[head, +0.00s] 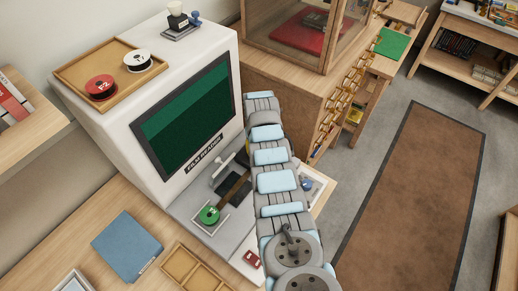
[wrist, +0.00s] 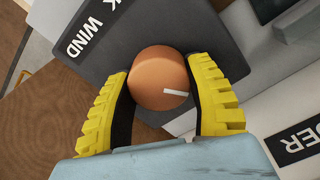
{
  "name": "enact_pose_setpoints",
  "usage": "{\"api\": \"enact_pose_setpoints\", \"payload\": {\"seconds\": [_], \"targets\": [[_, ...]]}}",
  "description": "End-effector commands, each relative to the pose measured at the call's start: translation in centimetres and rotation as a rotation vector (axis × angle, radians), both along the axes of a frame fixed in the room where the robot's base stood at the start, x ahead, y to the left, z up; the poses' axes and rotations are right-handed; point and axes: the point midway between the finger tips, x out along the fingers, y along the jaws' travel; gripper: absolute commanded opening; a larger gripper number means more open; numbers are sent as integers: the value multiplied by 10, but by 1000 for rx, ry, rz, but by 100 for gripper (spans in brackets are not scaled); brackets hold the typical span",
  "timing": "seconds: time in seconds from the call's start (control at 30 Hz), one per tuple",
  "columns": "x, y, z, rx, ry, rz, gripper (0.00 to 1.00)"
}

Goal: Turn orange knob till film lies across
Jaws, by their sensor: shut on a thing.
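The orange knob (wrist: 160,78) sits on a dark grey plate (wrist: 105,50) lettered "WIND" in the wrist view. In the head view my arm hides the knob and most of the gripper. The film reader (head: 150,130) has a dark green screen (head: 187,117). A brown strip, apparently the film (head: 236,188), runs from the green reel (head: 209,215) up and right towards my arm, where its far end is hidden.
A tray (head: 72,72) with a red reel (head: 100,86) and a white reel (head: 137,60) lies on the reader. A blue folder (head: 127,246) and a wooden compartment tray (head: 192,272) lie on the desk. A wooden glazed case (head: 262,37) stands behind my arm.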

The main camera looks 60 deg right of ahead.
Motion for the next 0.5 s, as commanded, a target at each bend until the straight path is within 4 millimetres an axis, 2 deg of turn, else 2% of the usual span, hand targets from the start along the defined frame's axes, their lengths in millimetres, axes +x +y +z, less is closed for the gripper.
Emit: {"api": "enact_pose_setpoints", "payload": {"seconds": [0.33, 0.37, 0.43, 0.5], "targets": [[0, 1, -1, 1, -1, 0, 18], [0, 1, -1, 1, -1, 0, 63], [0, 1, -1, 1, -1, 0, 83], [0, 0, -1, 1, -1, 0, 84]]}}
